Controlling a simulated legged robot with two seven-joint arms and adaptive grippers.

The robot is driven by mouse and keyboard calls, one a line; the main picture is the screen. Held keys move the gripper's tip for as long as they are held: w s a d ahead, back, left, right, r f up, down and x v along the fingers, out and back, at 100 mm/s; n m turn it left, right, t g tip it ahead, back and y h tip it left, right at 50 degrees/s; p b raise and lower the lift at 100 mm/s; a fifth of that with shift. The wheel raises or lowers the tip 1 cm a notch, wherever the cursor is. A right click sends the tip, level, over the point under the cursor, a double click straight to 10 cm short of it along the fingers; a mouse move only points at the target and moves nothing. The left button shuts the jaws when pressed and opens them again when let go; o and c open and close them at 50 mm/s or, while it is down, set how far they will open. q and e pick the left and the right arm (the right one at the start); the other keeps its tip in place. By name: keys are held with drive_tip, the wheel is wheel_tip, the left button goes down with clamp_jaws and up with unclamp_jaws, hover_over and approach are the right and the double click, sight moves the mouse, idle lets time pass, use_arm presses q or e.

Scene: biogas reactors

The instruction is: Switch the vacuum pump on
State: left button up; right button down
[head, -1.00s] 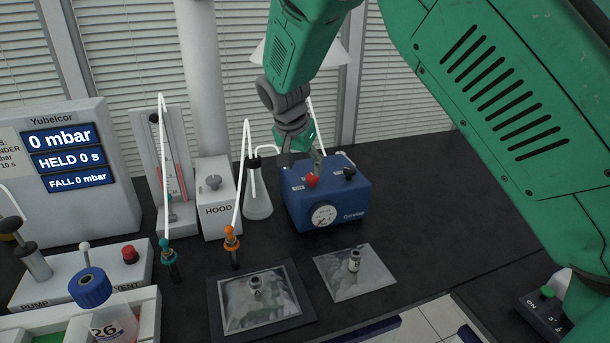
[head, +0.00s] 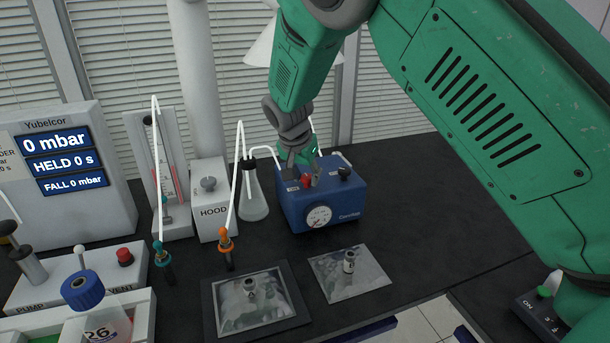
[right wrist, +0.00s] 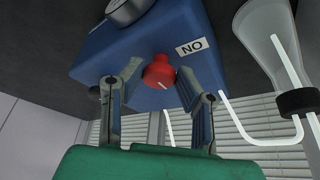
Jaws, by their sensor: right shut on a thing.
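The vacuum pump is a blue box (head: 345,207) on the dark bench in the head view, with a round dial gauge (head: 318,216) on its front. On top are a red knob (head: 306,181) and a black knob (head: 344,174). My right gripper (head: 302,176) reaches down from above onto the red knob and is shut on it. In the right wrist view the red knob (right wrist: 158,72) sits between the two fingers, beside an upside-down label (right wrist: 195,46) that reads ON. My left gripper is not in view.
A display (head: 65,160) at left reads 0 mbar, held 0 s and fall 0 mbar. A flask (head: 253,200) and a HOOD box (head: 212,215) stand left of the pump. Two silvery plates (head: 350,275) lie in front.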

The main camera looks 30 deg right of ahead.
drive_tip(key=shift+w+d, duration=0.15)
drive_tip(key=shift+d, duration=0.1)
drive_tip(key=shift+a+r+n+t+p, duration=0.15)
drive_tip(key=shift+n+t+p, duration=0.15)
drive_tip(key=shift+n+p, duration=0.55)
drive_tip(key=n+p, duration=0.1)
drive_tip(key=n+y, duration=0.1)
drive_tip(key=shift+d+n+t+p, duration=0.2)
drive_tip(key=shift+n+t+p, duration=0.15)
drive_tip(key=shift+t, duration=0.05)
drive_tip(key=n+y+p, duration=0.1)
drive_tip(key=n, duration=0.1)
drive_tip(key=n+p, duration=0.2)
drive_tip(key=shift+d+n+t+y, duration=0.1)
drive_tip(key=shift+n+t+y, duration=0.2)
drive_tip(key=shift+y, duration=0.1)
drive_tip(key=n+y+p, duration=0.1)
drive_tip(key=n+p, duration=0.1)
drive_tip(key=n, duration=0.1)
drive_tip(key=shift+d, duration=0.1)
drive_tip(key=shift+d+n+y+p, duration=0.1)
drive_tip(key=shift+n+y+p, duration=0.65)
drive_tip(key=shift+n, duration=1.05)
drive_tip(key=c, duration=2.3)
unclamp_jaws()
drive_tip(key=shift+f, duration=0.25)
